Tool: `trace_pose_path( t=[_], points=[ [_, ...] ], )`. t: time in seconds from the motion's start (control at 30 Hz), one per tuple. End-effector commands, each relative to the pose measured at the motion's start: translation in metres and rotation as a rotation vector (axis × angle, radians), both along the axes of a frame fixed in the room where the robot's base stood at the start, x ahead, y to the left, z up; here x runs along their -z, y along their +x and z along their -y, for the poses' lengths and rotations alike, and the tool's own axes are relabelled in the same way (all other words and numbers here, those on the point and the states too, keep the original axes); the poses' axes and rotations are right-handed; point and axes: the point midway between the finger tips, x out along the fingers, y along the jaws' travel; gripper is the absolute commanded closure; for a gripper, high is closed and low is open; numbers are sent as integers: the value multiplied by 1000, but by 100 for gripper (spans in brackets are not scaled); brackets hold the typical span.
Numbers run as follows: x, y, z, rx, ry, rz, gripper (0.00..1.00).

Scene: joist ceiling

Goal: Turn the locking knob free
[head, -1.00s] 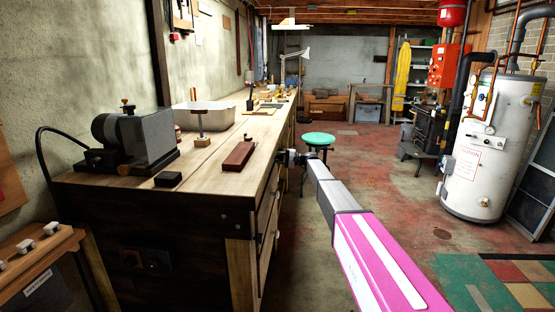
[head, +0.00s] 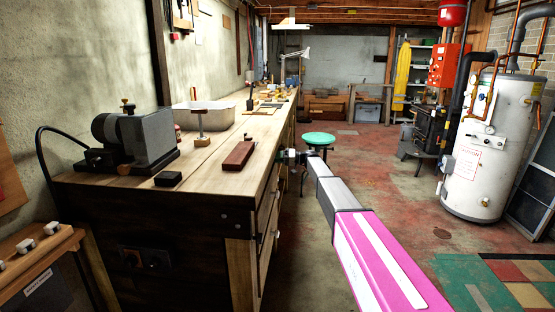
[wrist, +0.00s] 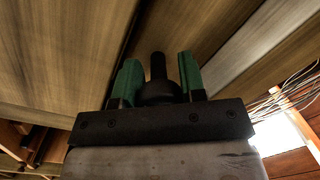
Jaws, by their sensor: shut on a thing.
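My gripper (wrist: 160,74) shows in the wrist view with two green fingers, one on each side of a dark rounded knob (wrist: 159,92). A dark stem rises from the knob between the fingers. The fingers are shut on it, though shadow hides where they touch. In the head view my gripper (head: 291,157) is small, at the right side of the long workbench (head: 222,168), level with its top edge. The knob cannot be made out there.
A brown block (head: 237,156) and a black block (head: 168,179) lie on the bench. A grinder-like machine (head: 133,137) stands at its left. A green stool (head: 318,140) stands beyond my gripper. The floor right of my arm is largely clear.

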Motion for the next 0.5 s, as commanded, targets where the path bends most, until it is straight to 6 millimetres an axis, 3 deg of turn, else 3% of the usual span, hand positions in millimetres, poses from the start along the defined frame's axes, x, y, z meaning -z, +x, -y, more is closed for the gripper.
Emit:
trace_pose_path(
  t=[0.5],
  points=[
    [1,-1,1,-2,-6,122,86]
  ],
)
